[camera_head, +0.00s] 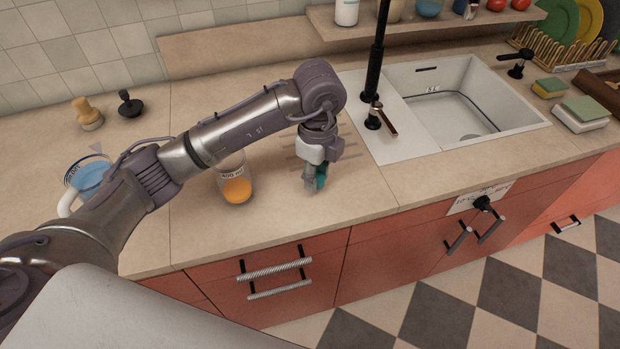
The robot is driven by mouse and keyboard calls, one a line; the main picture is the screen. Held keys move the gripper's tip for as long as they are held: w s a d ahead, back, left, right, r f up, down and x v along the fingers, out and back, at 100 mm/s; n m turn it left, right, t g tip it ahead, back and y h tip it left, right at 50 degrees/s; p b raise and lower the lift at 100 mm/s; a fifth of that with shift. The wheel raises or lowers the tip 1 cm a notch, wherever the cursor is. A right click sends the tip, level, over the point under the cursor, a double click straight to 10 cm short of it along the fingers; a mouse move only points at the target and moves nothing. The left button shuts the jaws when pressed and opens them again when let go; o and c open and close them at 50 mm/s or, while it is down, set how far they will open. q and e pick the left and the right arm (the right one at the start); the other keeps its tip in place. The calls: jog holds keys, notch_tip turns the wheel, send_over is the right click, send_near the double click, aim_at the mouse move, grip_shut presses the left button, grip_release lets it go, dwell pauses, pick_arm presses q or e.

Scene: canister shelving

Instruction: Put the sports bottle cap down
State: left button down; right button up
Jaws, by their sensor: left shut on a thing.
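My left gripper (315,183) points down at the counter, just right of the clear bottle. It is shut on a small teal thing (321,175), which looks like the sports bottle cap. The fingers hide most of the cap, and I cannot tell whether it touches the counter. My right gripper is not in view.
A clear container (236,188) with orange contents stands left of the gripper. A jug with blue liquid (89,178) is partly behind my arm. A white sink (455,95) with a black faucet (375,75) lies right. The counter (360,190) right of the gripper is bare.

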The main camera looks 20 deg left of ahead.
pick_arm(q)
jog(key=shift+w+a+f, duration=0.9)
jog(key=shift+w+a, duration=0.15)
jog(key=shift+w, duration=0.05)
notch_tip(320, 180, down, 3)
jog(key=shift+f+p, duration=0.1)
jog(key=shift+p, duration=0.8)
jog(key=shift+f, duration=0.45)
jog(key=shift+f, duration=0.1)
jog(key=c, duration=0.8)
grip_release()
